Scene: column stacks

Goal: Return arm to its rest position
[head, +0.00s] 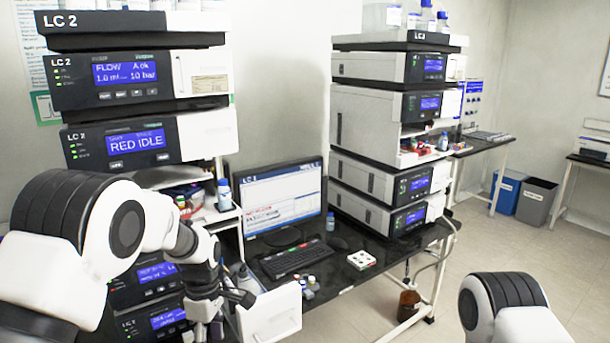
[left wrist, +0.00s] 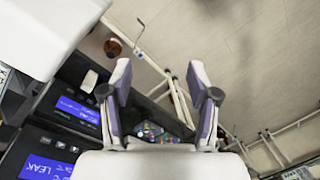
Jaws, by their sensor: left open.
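My left arm (head: 120,230) comes in from the left in the head view, bent at the elbow, its wrist (head: 203,275) hanging down in front of the left instrument stack. The left gripper's fingers are hard to make out there. In the left wrist view my left gripper (left wrist: 160,85) shows two fingers spread well apart with nothing between the tips. Small coloured items (left wrist: 155,130) appear beyond the gap near the finger bases. My right arm (head: 512,310) shows only as a white and black link at the lower right; its gripper is out of view.
The left stack (head: 125,85) stands close to my left arm. A white box-like part (head: 272,315) is just right of the wrist. A monitor (head: 280,200), keyboard (head: 295,260) and white vial rack (head: 361,259) are on the dark bench.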

